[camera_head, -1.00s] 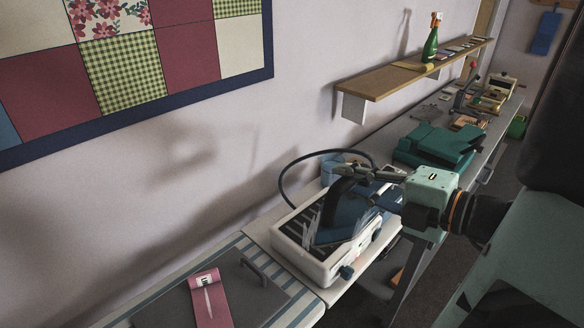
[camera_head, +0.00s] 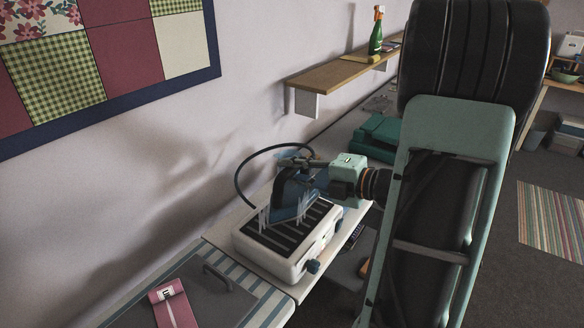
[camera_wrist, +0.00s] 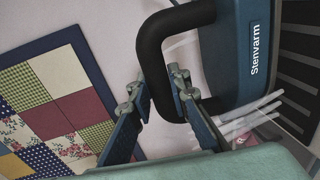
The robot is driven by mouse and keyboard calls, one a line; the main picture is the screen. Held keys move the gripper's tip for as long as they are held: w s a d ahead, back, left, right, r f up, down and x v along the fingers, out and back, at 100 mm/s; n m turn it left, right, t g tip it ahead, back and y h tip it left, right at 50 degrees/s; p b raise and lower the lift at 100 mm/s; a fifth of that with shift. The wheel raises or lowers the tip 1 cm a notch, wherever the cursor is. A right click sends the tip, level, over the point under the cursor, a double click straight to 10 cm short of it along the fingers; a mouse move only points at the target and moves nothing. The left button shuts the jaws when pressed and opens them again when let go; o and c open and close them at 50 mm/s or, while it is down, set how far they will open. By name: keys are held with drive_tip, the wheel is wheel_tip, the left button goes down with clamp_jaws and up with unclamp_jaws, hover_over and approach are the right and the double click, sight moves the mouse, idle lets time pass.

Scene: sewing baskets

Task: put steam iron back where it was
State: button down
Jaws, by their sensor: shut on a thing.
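The steam iron (camera_head: 291,206) is blue with a black handle and hangs tilted over the far side of a white base unit (camera_head: 300,262) with a dark slatted top. In the wrist view the iron (camera_wrist: 232,50) shows its "Stenvarm" lettering and the black handle loop (camera_wrist: 150,62). My gripper (camera_head: 290,168) is shut on the handle; its fingers (camera_wrist: 163,90) sit on either side of it in the wrist view. A dark hose arcs from behind the iron. Whether the iron touches the base is hard to tell.
A grey board (camera_head: 215,296) and a pink strap-like item (camera_head: 172,305) lie on the striped cover at front left. A green case (camera_head: 377,134) stands on the table behind. A wooden shelf (camera_head: 335,78) with a green bottle (camera_head: 377,34) juts from the wall above.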

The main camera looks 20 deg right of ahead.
sight(291, 191)
drive_tip(key=shift+w+f, duration=0.35)
drive_tip(key=shift+f, duration=0.1)
drive_tip(key=shift+f+b, duration=0.3)
drive_tip(key=shift+f, duration=1)
drive_tip(key=shift+f, duration=0.1)
drive_tip(key=c, duration=1.8)
unclamp_jaws()
drive_tip(key=shift+f, duration=0.15)
drive_tip(key=shift+s+d+r, duration=0.2)
drive_tip(key=shift+s, duration=0.05)
drive_tip(key=v, duration=1.1)
drive_tip(key=shift+s+d, duration=0.1)
drive_tip(key=shift+s, duration=0.2)
